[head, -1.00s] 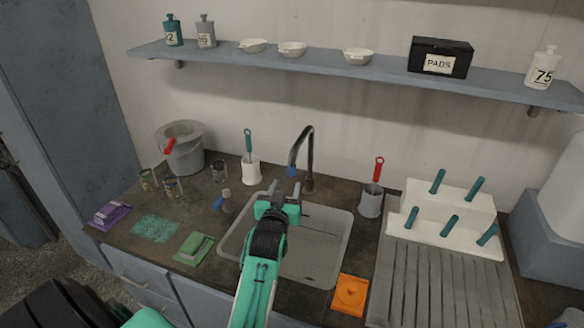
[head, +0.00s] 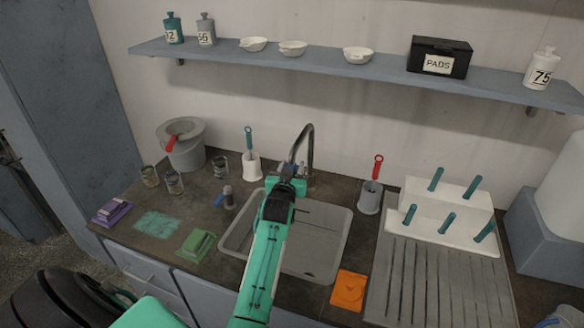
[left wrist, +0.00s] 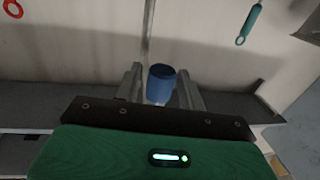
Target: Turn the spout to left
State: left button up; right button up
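The sink's dark grey spout (head: 309,135) arches up behind the basin, with its outlet end toward the front left. In the left wrist view its blue tip (left wrist: 161,84) sits between the two grey fingers. My left gripper (head: 293,171) is at the outlet end, above the back of the sink (head: 322,268). In the left wrist view my left gripper (left wrist: 161,90) is open, with a gap visible on each side of the blue tip. In the head view the gripper hides the tip. My right gripper is not in view.
A white brush holder (head: 251,167) stands left of the spout and a grey one (head: 369,198) right of it. A blue-handled item (head: 228,198) is beside the sink. A white rack with teal pegs (head: 445,205) stands at the right. A shelf (head: 300,63) runs above.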

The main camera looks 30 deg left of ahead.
pick_arm(q)
grip_shut()
jog(key=shift+a, duration=0.15)
jog(key=a+m+h, duration=0.1)
jog(key=a+h, duration=0.1)
jog(key=a, duration=0.8)
jog(key=shift+w+a+m+t+p, duration=0.15)
jog(key=shift+m+t+p, duration=0.15)
jog(key=shift+t+p, duration=0.1)
jog(key=shift+r, duration=0.1)
jog(key=shift+o, duration=1.2)
grip_release()
jog(key=shift+o, duration=0.2)
jog(key=shift+a, duration=0.1)
